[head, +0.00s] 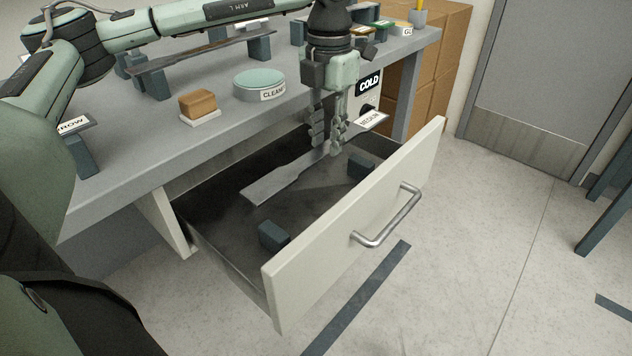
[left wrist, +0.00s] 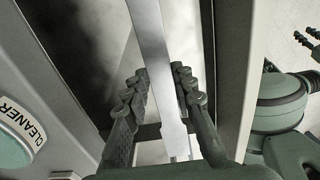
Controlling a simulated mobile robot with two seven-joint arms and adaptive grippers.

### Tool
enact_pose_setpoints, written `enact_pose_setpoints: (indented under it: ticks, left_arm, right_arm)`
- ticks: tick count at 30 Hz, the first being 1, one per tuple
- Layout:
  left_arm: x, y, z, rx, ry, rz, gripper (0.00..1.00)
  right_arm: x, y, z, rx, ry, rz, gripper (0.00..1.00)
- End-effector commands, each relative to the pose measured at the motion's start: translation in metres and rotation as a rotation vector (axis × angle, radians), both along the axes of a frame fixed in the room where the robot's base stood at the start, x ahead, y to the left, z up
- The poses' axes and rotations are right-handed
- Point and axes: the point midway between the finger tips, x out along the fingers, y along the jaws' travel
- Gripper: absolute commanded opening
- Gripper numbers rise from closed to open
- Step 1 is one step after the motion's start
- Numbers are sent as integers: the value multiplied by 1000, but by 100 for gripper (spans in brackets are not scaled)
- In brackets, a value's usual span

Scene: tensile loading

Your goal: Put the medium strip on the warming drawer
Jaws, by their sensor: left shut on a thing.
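The medium strip (head: 277,186) is a grey metal bar with wide ends and a narrower middle, with a label reading MEDIUM (head: 371,121) at its far end. My left gripper (head: 327,138) is shut on it, pointing down over the open drawer. In the left wrist view the strip (left wrist: 160,70) runs between the fingers of the left gripper (left wrist: 160,88). The warming drawer (head: 354,225) is pulled out, and the strip is above its inside, apparently clear of the floor. Knobby dark tips at the right edge of the left wrist view look like my right gripper (left wrist: 308,42), mostly cut off.
Two dark blocks, a near one (head: 273,236) and a far one (head: 360,165), stand in the drawer. On the bench (head: 112,175) are a round CLEANER dish (head: 259,82), a brown block (head: 198,103) and another strip on supports (head: 200,54). A COLD sign (head: 370,83) is behind the gripper.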

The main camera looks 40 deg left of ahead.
Motion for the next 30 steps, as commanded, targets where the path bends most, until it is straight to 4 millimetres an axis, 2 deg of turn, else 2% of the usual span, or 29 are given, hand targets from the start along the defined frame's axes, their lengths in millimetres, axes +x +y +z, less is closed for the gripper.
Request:
enact_pose_setpoints:
  ticks: [3, 9, 12, 17, 24, 30]
  left_arm:
    - [-2, 4, -11, 0, 1, 19, 0]
    - [-3, 4, -47, 1, 1, 20, 0]
    - [-2, 4, -58, 0, -1, 20, 0]
    - [-2, 4, -69, 1, -1, 19, 0]
    - [-2, 4, -98, 0, -1, 18, 0]
    - [-2, 4, -101, 1, -2, 18, 0]
  right_arm:
    - [-10, -1, -1, 4, 16, -10, 32]
    - [-10, -1, -5, 6, 18, -10, 32]
    - [-10, -1, -6, 7, 19, -10, 32]
    - [-10, -1, -7, 7, 18, -10, 32]
    - [-11, 0, -10, 9, 21, -9, 32]
    - [-12, 0, -12, 10, 23, -9, 32]
